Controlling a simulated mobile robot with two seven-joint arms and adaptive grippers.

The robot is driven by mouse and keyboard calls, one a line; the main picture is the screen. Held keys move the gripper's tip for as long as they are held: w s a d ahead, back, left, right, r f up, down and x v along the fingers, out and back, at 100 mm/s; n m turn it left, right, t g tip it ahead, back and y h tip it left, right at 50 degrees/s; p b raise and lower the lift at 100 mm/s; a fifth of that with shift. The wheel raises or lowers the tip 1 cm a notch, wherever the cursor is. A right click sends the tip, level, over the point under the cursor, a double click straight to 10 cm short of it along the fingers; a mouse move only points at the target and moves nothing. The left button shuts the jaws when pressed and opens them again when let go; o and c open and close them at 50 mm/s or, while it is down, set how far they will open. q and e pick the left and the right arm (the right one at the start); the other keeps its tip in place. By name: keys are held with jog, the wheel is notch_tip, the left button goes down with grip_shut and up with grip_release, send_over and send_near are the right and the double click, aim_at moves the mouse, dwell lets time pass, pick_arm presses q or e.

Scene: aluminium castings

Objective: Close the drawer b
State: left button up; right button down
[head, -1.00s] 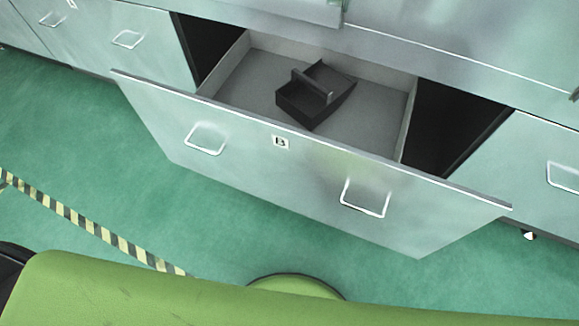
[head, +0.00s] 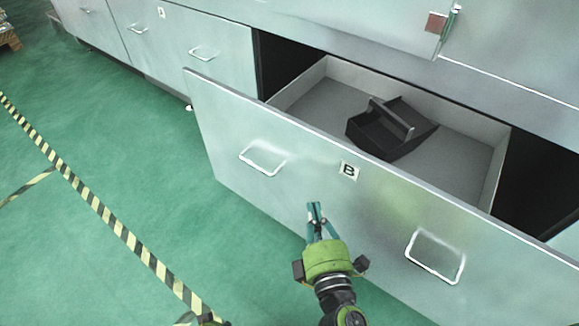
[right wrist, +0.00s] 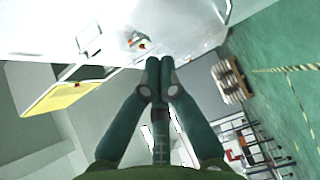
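Drawer B (head: 222,130) is pulled out of the grey metal cabinet in the head view. Its front bears a "B" label (head: 348,171) and two wire handles, a left one (head: 262,161) and a right one (head: 435,258). A black open box with a bar handle (head: 378,134) lies inside it. My right gripper (head: 315,206) appears in front of the drawer front, below the label; I cannot tell if it touches. Its fingertips are together in the right wrist view (right wrist: 160,64), with nothing seen between them. A small dark part at the head view's bottom edge may be my left gripper.
A shut drawer with an "A" label (head: 161,13) stands to the left of drawer B. A cabinet door (head: 400,20) hangs above. The green floor (head: 120,130) at left is clear, with striped tape (head: 97,207). A pallet (head: 8,36) stands far left.

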jog(key=r, duration=0.1)
jog(key=p, duration=0.3)
send_near(313, 144)
jog(key=w+a, duration=0.2)
jog(key=w, duration=0.2)
pick_arm(q)
jog(key=shift+w+a+f+t, duration=0.3)
jog(key=shift+w+a+t, duration=0.15)
jog(key=shift+w+t, duration=0.25)
pick_arm(e)
jog(key=shift+w+d+f+t, duration=0.1)
jog(key=shift+w+d+t, duration=0.1)
jog(key=shift+w, duration=0.15)
jog(key=shift+w+d+f+t, duration=0.1)
jog(key=shift+w+d+f, duration=0.1)
jog(key=shift+w, duration=0.15)
